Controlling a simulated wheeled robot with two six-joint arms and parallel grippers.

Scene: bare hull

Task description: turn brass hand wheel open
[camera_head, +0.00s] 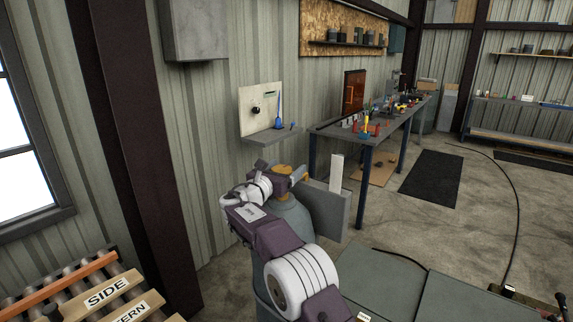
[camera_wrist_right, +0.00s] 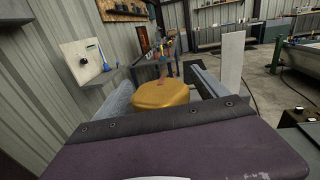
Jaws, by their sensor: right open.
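The brass hand wheel (camera_head: 298,173) sits on top of a grey cylinder (camera_head: 290,222), partly hidden by my right gripper. In the right wrist view the wheel (camera_wrist_right: 160,95) is a golden, rounded disc just beyond the dark front edge of my gripper body. My right gripper (camera_head: 279,174) is open at the wheel, coming from its left side in the head view. Its fingertips are hard to make out, and I cannot tell whether they touch the wheel. My left gripper is not in view.
A grey box (camera_head: 332,212) and an upright white board (camera_head: 337,172) stand right of the cylinder. A small wall shelf (camera_head: 270,137) is behind it. A workbench (camera_head: 370,130) with tools runs along the wall. A rack of signs (camera_head: 105,292) is lower left.

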